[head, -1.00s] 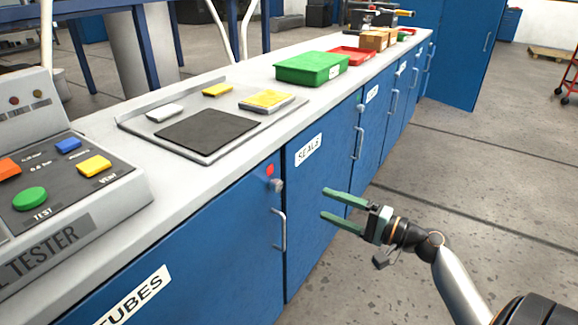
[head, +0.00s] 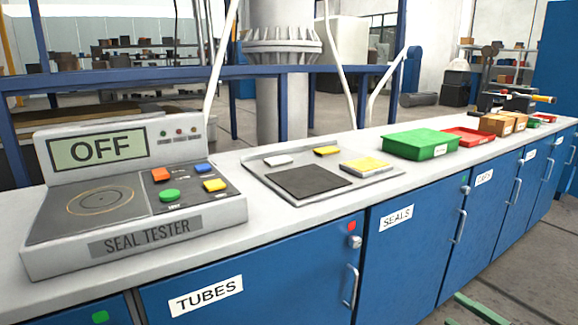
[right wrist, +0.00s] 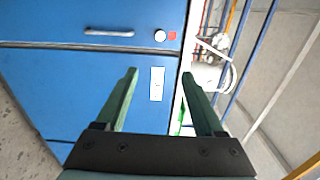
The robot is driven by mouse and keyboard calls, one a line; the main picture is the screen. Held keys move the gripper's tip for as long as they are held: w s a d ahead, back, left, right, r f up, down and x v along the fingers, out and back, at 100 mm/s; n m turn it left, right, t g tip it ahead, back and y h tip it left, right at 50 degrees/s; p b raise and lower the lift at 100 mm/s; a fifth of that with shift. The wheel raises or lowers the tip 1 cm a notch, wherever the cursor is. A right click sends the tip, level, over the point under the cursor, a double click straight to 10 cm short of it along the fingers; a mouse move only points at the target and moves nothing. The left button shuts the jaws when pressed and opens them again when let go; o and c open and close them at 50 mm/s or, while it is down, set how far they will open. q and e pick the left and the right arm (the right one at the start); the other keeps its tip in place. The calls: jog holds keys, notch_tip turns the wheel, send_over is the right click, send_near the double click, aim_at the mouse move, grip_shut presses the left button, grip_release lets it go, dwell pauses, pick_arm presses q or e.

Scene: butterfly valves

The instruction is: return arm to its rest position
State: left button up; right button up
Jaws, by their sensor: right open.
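Of my right gripper (head: 478,308), only green finger parts show at the bottom edge of the head view, in front of the cabinet doors. The right wrist view shows the two green fingers of my right gripper (right wrist: 160,73) spread wide, with nothing held between them. Beyond them is a blue cabinet front with a white label (right wrist: 157,84). Most of my right arm is outside the head view. My left gripper is in neither view.
A seal tester (head: 130,205) reading OFF stands on the counter at left. A grey tray (head: 262,158), a green bin (head: 420,145) and a red bin (head: 468,136) follow to the right. The TUBES door (head: 260,290) and SEALS door (head: 410,255) look shut. Floor at lower right is clear.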

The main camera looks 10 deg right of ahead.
pick_arm(q)
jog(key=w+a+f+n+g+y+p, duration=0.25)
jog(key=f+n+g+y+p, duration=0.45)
jog(key=p, duration=0.8)
pick_arm(e)
jog(key=s+a+f+n+g+h, duration=0.4)
jog(key=s+a+f+n+g, duration=0.3)
jog(key=a, duration=0.4)
jog(key=s+a+r+n+p, duration=0.3)
jog(key=s+a+n+p, duration=0.5)
jog(key=a+p, duration=0.2)
jog(key=shift+s+a+r+n+h, duration=0.3)
jog(key=shift+a+n, duration=0.1)
jog(key=shift+a, duration=0.6)
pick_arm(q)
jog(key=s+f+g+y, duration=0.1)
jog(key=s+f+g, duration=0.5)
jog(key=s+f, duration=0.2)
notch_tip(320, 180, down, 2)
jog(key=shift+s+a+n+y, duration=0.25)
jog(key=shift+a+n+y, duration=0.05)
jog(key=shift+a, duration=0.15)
pick_arm(e)
jog(key=shift+f, duration=0.1)
jog(key=shift+c, duration=0.2)
